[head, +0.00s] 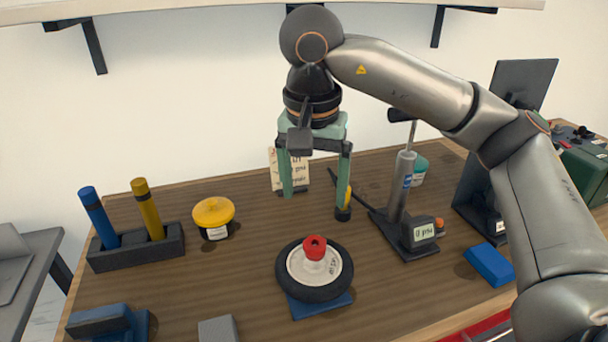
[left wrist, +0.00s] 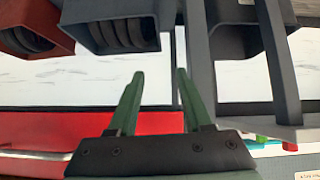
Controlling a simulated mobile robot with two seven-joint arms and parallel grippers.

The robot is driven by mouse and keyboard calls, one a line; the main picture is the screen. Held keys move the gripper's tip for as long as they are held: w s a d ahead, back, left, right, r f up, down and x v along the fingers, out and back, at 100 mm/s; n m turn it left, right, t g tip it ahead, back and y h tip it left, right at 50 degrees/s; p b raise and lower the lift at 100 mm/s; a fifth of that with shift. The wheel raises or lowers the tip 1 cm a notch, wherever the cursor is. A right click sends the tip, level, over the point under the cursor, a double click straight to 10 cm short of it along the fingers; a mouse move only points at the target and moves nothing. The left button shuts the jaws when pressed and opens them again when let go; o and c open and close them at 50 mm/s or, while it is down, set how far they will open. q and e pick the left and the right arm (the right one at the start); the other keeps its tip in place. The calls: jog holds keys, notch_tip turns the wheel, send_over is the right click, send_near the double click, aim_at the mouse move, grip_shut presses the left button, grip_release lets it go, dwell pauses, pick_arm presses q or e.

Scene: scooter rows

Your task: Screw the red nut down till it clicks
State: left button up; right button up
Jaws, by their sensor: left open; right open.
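The red nut (head: 315,247) sits on top of the white hub of a wheel with a black tyre (head: 290,286). The wheel lies flat on a blue block (head: 322,306) on the bench. My right gripper (head: 315,203) hangs pointing down above and behind the wheel in the head view, open and empty, with its green fingers wide apart. My left gripper (left wrist: 155,74) shows in the left wrist view, open with nothing between its green fingers. It faces shelving away from the wheel. Whether the nut touches the hub's seat is too small to tell.
A pump with a gauge (head: 418,234) stands right of the wheel. A yellow-lidded jar (head: 213,215) and a holder (head: 135,250) with blue and yellow sticks are left. A blue block (head: 490,264) lies at right. Dark bins (left wrist: 115,35) show in the left wrist view.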

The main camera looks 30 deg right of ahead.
aim_at(315, 245)
jog(key=f, duration=0.6)
jog(key=d+f, duration=0.1)
jog(key=f, duration=0.3)
jog(key=shift+w+f, duration=0.1)
jog(key=shift+w, duration=0.2)
jog(key=shift+w+f, duration=0.1)
jog(key=shift+f, duration=0.7)
